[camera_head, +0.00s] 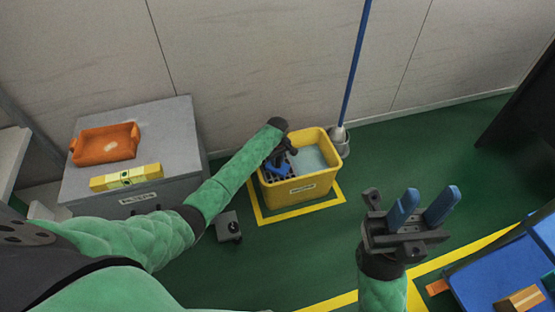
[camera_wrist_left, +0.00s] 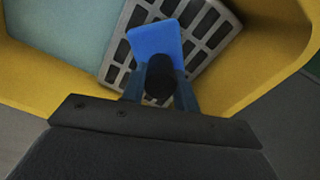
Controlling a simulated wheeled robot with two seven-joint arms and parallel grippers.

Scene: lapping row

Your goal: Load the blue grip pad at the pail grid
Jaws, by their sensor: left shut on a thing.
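The yellow pail (camera_head: 303,188) stands on the floor by the wall. A grey slotted grid (camera_wrist_left: 205,42) is inside it, showing in the left wrist view. The blue grip pad (camera_wrist_left: 153,40) is over the grid, with a black knob (camera_wrist_left: 160,78) toward my gripper. My left gripper (camera_wrist_left: 158,88) reaches down into the pail and is shut on the pad by its knob. In the head view, the left gripper (camera_head: 279,162) hides part of the pad and grid. I cannot tell whether pad and grid touch. My right gripper (camera_head: 424,207) is open and empty, right of the pail.
A mop with a blue handle (camera_head: 355,65) stands beside the pail. A grey cabinet (camera_head: 180,120) at left carries an orange tray (camera_head: 105,143) and a yellow level (camera_head: 126,177). A small grey device (camera_head: 228,226) lies on the floor. A blue case (camera_head: 490,280) is at lower right.

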